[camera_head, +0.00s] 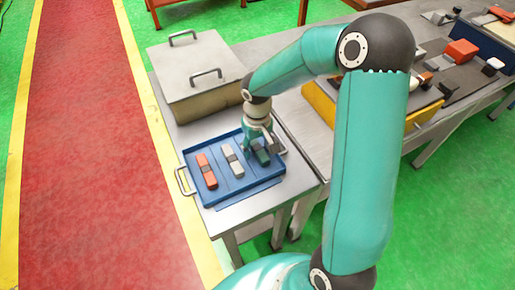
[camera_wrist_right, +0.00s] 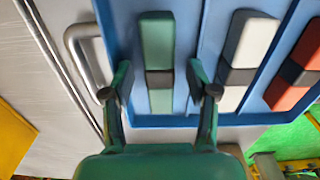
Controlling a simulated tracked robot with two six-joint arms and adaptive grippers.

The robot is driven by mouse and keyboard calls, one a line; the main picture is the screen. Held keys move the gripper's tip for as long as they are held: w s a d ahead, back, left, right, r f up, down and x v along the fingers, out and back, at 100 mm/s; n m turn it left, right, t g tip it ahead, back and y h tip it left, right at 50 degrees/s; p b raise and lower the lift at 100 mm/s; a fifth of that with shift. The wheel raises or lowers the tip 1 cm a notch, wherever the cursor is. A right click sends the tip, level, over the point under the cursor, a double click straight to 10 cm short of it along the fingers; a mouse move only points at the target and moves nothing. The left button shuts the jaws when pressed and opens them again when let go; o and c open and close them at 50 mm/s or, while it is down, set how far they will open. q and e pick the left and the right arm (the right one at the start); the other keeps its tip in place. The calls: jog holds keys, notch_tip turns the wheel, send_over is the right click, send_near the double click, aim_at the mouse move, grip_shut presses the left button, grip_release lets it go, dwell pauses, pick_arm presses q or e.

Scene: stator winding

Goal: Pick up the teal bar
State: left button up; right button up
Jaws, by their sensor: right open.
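The teal bar (camera_head: 262,157) has a dark middle band and lies at the right end of the blue tray (camera_head: 238,197). In the right wrist view the teal bar (camera_wrist_right: 157,42) lies lengthwise between the fingers, parallel to them. My right gripper (camera_head: 265,146) is directly over the bar, and partly hides it in the head view. In the right wrist view my right gripper (camera_wrist_right: 160,88) is open, with one finger on each side of the bar and a gap to both. My left gripper is not in view.
A white-grey bar (camera_head: 233,160) and an orange bar (camera_head: 206,170) lie in the tray's other lanes. A lidded box (camera_head: 200,75) stands behind the tray. The tray's metal handle (camera_wrist_right: 85,60) is close beside the left finger.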

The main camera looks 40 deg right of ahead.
aim_at(258, 147)
grip_shut()
jog(key=shift+r, duration=0.1)
notch_tip(258, 147, up, 20)
jog(key=shift+b, duration=0.35)
dwell(0.4)
